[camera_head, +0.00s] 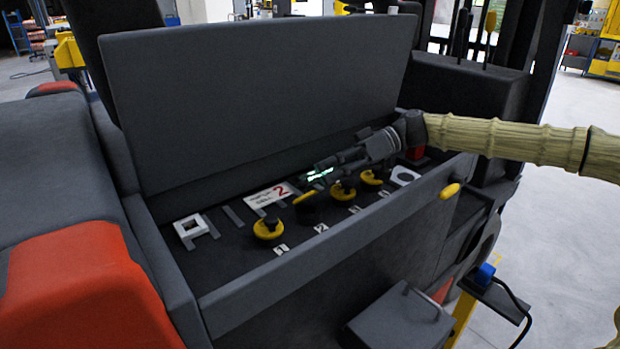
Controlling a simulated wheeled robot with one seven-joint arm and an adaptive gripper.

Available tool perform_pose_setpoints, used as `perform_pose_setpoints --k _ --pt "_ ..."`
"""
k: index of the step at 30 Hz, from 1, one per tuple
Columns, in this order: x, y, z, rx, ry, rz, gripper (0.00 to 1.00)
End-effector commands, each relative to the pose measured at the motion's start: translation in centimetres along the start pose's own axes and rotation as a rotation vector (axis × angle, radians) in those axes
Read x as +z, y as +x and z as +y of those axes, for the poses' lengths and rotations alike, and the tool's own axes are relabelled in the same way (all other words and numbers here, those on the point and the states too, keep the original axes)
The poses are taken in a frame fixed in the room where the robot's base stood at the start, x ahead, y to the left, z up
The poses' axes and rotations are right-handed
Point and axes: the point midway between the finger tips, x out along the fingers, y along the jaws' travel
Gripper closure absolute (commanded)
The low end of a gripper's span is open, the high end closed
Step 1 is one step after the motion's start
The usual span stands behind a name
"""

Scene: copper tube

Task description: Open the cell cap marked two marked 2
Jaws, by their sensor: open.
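A row of round yellow-and-black cell caps sits in the open grey compartment. The leftmost cap (269,229) and the two right caps (343,192) (372,177) look flat. The second cap from the left (304,198) looks tilted up, with a dark part below its yellow part. Small white number tags lie in front of the caps; the tag by the second cap (321,228) is too small to read surely. My gripper (314,177) is open and empty, reaching in from the right, just behind and above the second and third caps. I cannot tell whether it touches a cap.
A white square frame (188,229) is at the left. The raised grey lid (250,100) stands behind, and the compartment's front wall (340,245) runs before the caps. A white ring-like piece (404,177) is at the right.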

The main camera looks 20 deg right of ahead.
Motion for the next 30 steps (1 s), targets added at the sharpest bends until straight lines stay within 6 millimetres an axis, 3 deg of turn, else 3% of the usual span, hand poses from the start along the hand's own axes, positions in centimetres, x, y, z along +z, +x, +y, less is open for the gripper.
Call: perform_pose_setpoints --k 9,22,23,28,30 --pt "0.0 4.0 -0.1 -0.002 -0.001 -0.002 0.54" --pt "0.0 4.9 0.0 -0.001 -0.001 0.000 0.54" --pt "0.0 4.9 0.0 -0.001 -0.001 0.000 0.56" --pt "0.0 4.8 0.0 0.000 -0.001 0.000 0.87" --pt "0.0 4.8 0.0 0.001 -0.001 0.000 0.91"
